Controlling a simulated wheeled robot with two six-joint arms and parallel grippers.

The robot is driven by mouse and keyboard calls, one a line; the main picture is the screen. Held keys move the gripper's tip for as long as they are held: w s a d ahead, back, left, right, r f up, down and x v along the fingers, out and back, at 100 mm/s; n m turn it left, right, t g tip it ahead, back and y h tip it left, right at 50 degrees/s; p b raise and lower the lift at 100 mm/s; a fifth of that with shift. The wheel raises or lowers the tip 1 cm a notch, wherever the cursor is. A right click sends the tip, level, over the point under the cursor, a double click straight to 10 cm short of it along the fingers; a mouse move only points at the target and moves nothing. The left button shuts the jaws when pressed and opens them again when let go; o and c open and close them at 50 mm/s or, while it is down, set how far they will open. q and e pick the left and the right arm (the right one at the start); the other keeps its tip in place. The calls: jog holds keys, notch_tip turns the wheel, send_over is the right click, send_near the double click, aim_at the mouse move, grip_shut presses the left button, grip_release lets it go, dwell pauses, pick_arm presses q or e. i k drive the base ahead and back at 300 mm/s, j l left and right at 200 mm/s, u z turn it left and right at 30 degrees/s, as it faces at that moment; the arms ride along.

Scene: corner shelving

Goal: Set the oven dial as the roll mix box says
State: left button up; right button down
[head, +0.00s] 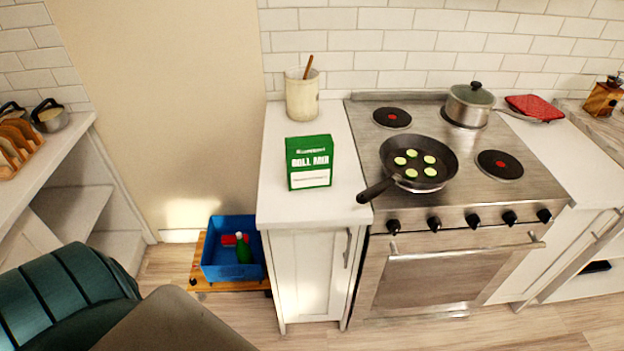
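The green roll mix box (309,162) stands upright on the white counter (275,205) left of the stove. Its front faces me with a large white title and a white label whose small print is too small to read. The oven (450,275) is to its right, with its door shut. Several black dials (473,220) run in a row along its front panel. I cannot tell which is the oven dial or how each is set. Neither of my grippers is in view.
A frying pan (420,150) with green-rimmed slices sits on the hob, its handle reaching over the counter edge. A lidded pot (470,104) stands behind it. A utensil crock (301,95) is on the counter. A blue crate (216,272) sits on a low wooden platform beside the cabinet.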

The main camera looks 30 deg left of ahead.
aim_at(544, 216)
jog(key=l+z, duration=0.35)
jog(key=i+l+z, duration=0.1)
jog(key=l+z, duration=0.2)
jog(key=l, duration=0.2)
jog(key=i+l+z, duration=0.15)
jog(key=l+z, duration=0.2)
